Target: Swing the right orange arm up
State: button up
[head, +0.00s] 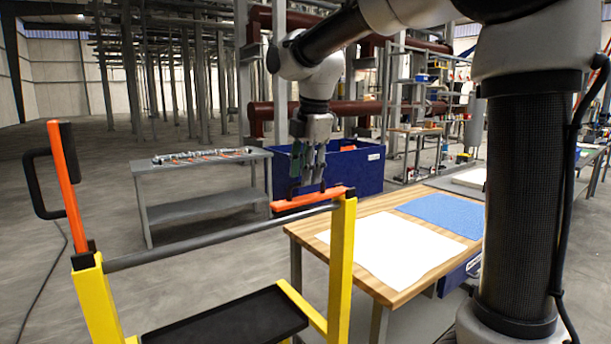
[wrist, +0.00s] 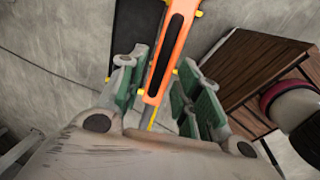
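The right orange arm (head: 310,199) lies nearly level, reaching left from the top of the right yellow post. The arm carries a black handle (head: 293,191) on its upper side. In the wrist view the orange arm (wrist: 177,30) runs between my fingers, with the black handle (wrist: 168,56) along its middle. My gripper (head: 308,178) hangs from above over this arm, pointing down. Its green-padded fingers (wrist: 163,78) are spread on both sides, with gaps beside the handle. Whether a finger touches is unclear. The left orange arm (head: 65,182) stands upright on the left yellow post.
A grey bar (head: 210,240) joins the two yellow posts, with a black tray (head: 228,322) below. A wooden table (head: 440,265) with white and blue sheets stands close on the right. A blue bin (head: 345,172) and a grey bench (head: 205,200) stand behind.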

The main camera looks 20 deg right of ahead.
jog(key=shift+w+f, duration=0.1)
jog(key=shift+f, duration=0.6)
jog(key=shift+c, duration=0.2)
grip_shut()
jog(key=shift+r, duration=0.1)
